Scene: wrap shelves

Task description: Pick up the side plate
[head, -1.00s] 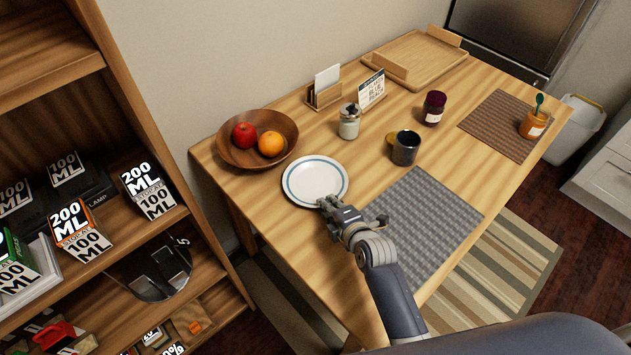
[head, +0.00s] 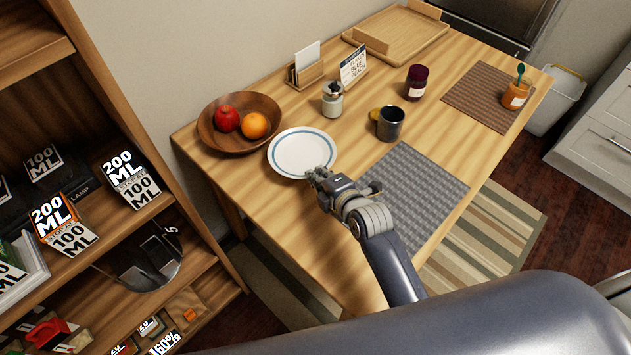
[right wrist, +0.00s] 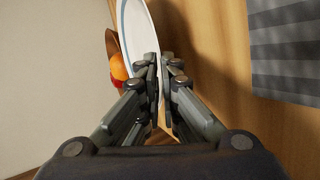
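The side plate (head: 301,150) is white with a blue ring near its rim. In the head view it is by the near edge of the wooden table, right of the fruit bowl. My right gripper (head: 314,176) is at its near rim. In the right wrist view the plate (right wrist: 140,32) shows nearly edge-on. Its rim runs between the two fingers of my right gripper (right wrist: 159,85), which are closed on it. I cannot tell whether the plate is clear of the tabletop. My left gripper is not in view.
A wooden bowl (head: 210,138) with an apple and an orange stands close left of the plate. A grey placemat (head: 415,190) lies right of my gripper, with a dark mug (head: 390,124) behind it. A glass jar (head: 332,101) stands behind the plate. Shelves (head: 150,225) rise at left.

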